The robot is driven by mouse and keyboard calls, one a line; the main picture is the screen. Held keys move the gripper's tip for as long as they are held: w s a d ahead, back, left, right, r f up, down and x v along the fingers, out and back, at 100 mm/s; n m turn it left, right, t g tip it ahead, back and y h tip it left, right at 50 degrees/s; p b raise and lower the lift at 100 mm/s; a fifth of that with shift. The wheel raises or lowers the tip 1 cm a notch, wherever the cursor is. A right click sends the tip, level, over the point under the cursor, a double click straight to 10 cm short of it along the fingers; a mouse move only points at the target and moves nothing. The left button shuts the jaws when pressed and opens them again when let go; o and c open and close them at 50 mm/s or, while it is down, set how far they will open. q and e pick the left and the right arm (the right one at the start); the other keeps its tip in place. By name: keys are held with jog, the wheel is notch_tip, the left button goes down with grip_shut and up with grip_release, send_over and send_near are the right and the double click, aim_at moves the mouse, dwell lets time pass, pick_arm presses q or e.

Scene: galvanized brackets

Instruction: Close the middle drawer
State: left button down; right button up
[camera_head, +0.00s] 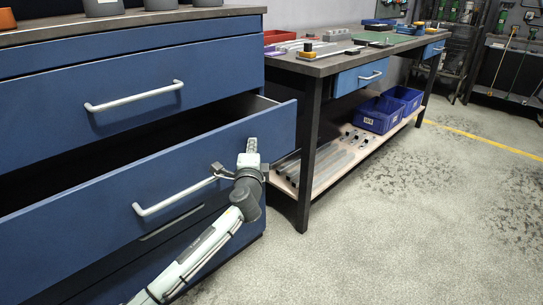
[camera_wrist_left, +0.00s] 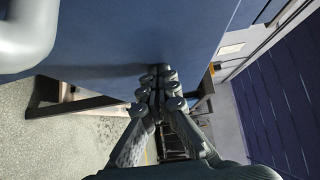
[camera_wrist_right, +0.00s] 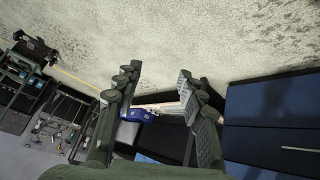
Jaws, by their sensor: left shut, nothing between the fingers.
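The middle drawer's blue front (camera_head: 85,225) stands pulled out from the blue cabinet, with a dark gap behind its top edge. Its pale bar handle (camera_head: 172,198) runs across the front. My left gripper (camera_head: 252,146) is shut and empty in front of the drawer front, near the handle's right end. In the left wrist view, the closed fingertips (camera_wrist_left: 158,80) are close against the blue panel (camera_wrist_left: 140,45); I cannot tell whether they touch it. My right gripper (camera_wrist_right: 157,78) is open and empty in the right wrist view, away from the drawer.
The upper drawer (camera_head: 60,85) with its own handle (camera_head: 135,96) is shut above. A workbench (camera_head: 345,62) stands to the right, with blue bins (camera_head: 377,115) on its lower shelf (camera_head: 330,170). The grey floor (camera_head: 400,230) in front is clear.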

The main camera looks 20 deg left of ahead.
pick_arm(q)
jog(key=w+a, duration=0.1)
jog(key=a, duration=0.3)
jog(key=w+a+b, duration=0.1)
jog(key=w+a, duration=0.1)
jog(key=a, duration=0.3)
jog(key=w+a, duration=0.2)
jog(key=a, duration=0.2)
jog(key=shift+w+a, duration=0.2)
jog(key=shift+w, duration=0.05)
jog(key=shift+w+a+r, duration=0.1)
jog(key=shift+w+a, duration=0.1)
jog(key=shift+a, duration=0.35)
pick_arm(e)
jog(key=w+a+r+t+y, duration=0.2)
jog(key=w+a+r+t, duration=0.2)
jog(key=w+a+r, duration=0.1)
jog(key=shift+w+a+n, duration=0.25)
jog(key=shift+a+n, duration=0.15)
pick_arm(q)
jog(key=shift+a, duration=0.15)
pick_arm(e)
jog(key=shift+r, duration=0.1)
jog(key=shift+d, duration=0.15)
